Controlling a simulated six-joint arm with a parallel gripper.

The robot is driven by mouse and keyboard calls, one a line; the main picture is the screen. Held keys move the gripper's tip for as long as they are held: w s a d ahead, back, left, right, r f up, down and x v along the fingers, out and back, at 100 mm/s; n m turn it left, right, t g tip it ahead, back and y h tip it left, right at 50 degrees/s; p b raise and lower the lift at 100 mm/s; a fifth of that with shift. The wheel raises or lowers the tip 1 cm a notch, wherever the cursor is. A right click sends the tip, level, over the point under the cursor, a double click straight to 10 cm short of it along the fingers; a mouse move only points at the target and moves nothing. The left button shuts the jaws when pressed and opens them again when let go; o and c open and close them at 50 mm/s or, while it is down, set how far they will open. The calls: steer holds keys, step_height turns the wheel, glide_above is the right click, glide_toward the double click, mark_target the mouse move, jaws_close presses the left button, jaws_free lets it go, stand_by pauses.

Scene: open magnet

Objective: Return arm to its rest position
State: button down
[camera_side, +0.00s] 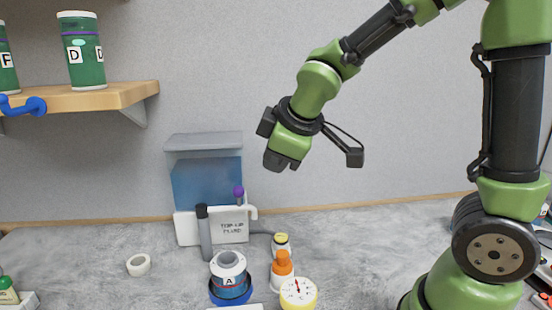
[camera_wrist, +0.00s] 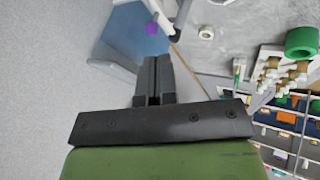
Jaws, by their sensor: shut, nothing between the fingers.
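My gripper (camera_side: 281,160) hangs in the air in the side view, above the grey table and in front of the bare wall. It is to the upper right of the clear tank with blue fluid (camera_side: 205,185). In the wrist view my gripper (camera_wrist: 153,66) shows as two dark fingers pressed together with nothing between them. Nothing touches the gripper. My arm is bent, with the green and black links reaching up and to the right.
Below stand a canister marked A (camera_side: 229,270), an orange-capped bottle (camera_side: 282,268), a round gauge (camera_side: 298,292) and a white tape ring (camera_side: 138,264). A wooden shelf (camera_side: 110,95) holds green canisters at left. The air around the gripper is clear.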

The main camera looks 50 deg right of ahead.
steer(key=s+a+r+m+y, duration=0.2)
steer(key=s+m, duration=0.3)
steer(key=s, duration=0.3)
steer(key=s+a+r+m+y, duration=0.1)
steer(key=s+a+r+m, duration=0.1)
steer(key=s+m, duration=0.3)
steer(key=s+r, duration=0.1)
steer(key=s, duration=0.1)
steer(key=shift+s+a+t+y, duration=0.2)
steer(key=shift+s+t+y, duration=0.1)
steer(key=shift+s+y, duration=0.1)
